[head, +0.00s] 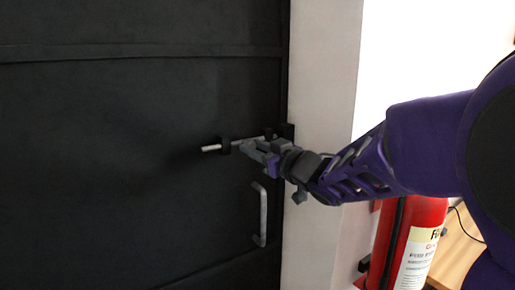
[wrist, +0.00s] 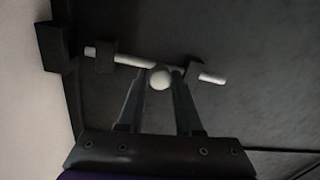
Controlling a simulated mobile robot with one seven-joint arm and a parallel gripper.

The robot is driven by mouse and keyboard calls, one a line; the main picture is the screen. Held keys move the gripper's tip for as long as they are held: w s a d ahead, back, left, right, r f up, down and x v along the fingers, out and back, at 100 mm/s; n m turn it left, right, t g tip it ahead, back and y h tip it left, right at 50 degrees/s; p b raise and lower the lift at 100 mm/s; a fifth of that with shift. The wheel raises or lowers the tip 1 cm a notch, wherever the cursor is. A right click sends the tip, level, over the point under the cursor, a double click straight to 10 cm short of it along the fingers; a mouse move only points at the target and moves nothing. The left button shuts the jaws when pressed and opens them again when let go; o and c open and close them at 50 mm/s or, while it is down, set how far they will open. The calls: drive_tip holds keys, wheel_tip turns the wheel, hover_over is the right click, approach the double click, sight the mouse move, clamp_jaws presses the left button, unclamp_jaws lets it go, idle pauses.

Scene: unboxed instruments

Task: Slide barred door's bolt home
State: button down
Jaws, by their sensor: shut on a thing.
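The door (head: 130,170) is black, with a pale metal bolt (head: 210,148) lying across it near its right edge. In the wrist view the bolt's rod (wrist: 132,60) runs through two dark brackets, the guides (wrist: 105,53) and (wrist: 194,68). Its left end shows just past the left guide, with a gap before the dark keeper block (wrist: 53,47) at the frame. My gripper (head: 255,148) is at the bolt. In the wrist view its fingers (wrist: 158,84) stand on both sides of the round pale knob (wrist: 160,80) and are shut on it.
A pale door frame (head: 323,120) stands right of the door. A metal pull handle (head: 262,215) is below the bolt. A red fire extinguisher (head: 408,245) stands at the lower right, below my arm. The door's face left of the bolt is clear.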

sight(261, 139)
idle(0.7)
drive_tip(key=w+d+p, duration=0.2)
drive_tip(key=d, duration=0.1)
drive_tip(key=shift+w+d+r, duration=0.2)
drive_tip(key=shift+w, duration=0.05)
drive_tip(key=shift+w+d+f, duration=0.1)
drive_tip(key=shift+d+f, duration=0.05)
drive_tip(key=shift+d, duration=0.1)
drive_tip(key=c, duration=0.6)
unclamp_jaws()
drive_tip(key=shift+d, duration=0.15)
